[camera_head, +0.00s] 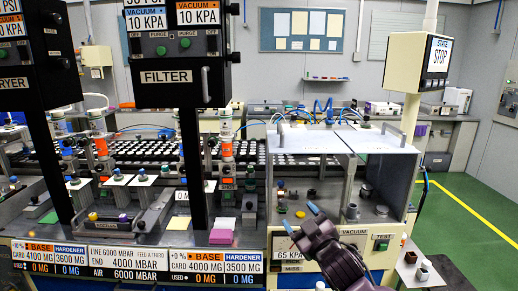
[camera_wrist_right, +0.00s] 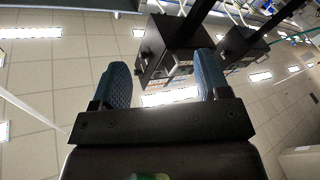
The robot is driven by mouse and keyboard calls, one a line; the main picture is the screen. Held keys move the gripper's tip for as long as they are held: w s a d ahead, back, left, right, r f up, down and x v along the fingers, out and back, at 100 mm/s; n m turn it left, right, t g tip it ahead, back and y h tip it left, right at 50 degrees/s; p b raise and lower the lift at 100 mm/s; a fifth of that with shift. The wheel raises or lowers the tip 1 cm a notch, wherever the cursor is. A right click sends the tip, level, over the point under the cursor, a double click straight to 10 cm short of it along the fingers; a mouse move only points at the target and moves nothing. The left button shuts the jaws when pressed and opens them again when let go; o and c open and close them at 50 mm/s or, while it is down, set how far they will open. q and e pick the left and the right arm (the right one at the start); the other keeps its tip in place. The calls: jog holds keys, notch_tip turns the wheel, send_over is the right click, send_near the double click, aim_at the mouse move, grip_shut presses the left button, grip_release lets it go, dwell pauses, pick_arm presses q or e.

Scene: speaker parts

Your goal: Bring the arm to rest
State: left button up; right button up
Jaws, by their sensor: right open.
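My right gripper (camera_head: 300,219) is in the lower middle of the head view, in front of the vacuum cabinet (camera_head: 345,139). Its dark arm comes in from the bottom edge. In the right wrist view its two blue textured fingers (camera_wrist_right: 164,84) stand wide apart with nothing between them. That view looks up at the ceiling and at dark hanging boxes. My left gripper is not in the head view.
A dark filter box (camera_head: 179,77) hangs on a post at the upper left. Small parts sit on the side shelf (camera_head: 421,272). Green floor (camera_head: 480,215) at the right is open.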

jog(key=s+d+f+m+g+h, duration=0.2)
jog(key=s+d+f, duration=0.3)
jog(key=s+f, duration=0.5)
jog(key=s+d+f+m+g+h+b, duration=0.1)
jog(key=s+d+f+m+g+h, duration=0.1)
jog(key=s+d+f, duration=0.4)
jog(key=s+d+f+m+g+h, duration=0.2)
jog(key=s+d+f+m, duration=0.3)
jog(key=s+f, duration=0.9)
jog(key=s+d+h, duration=0.1)
jog(key=s, duration=0.2)
jog(key=shift+s+f+m+h, duration=0.2)
jog(key=shift+f+m+h, duration=0.1)
jog(key=shift+m+h, duration=0.1)
jog(key=shift+d, duration=0.1)
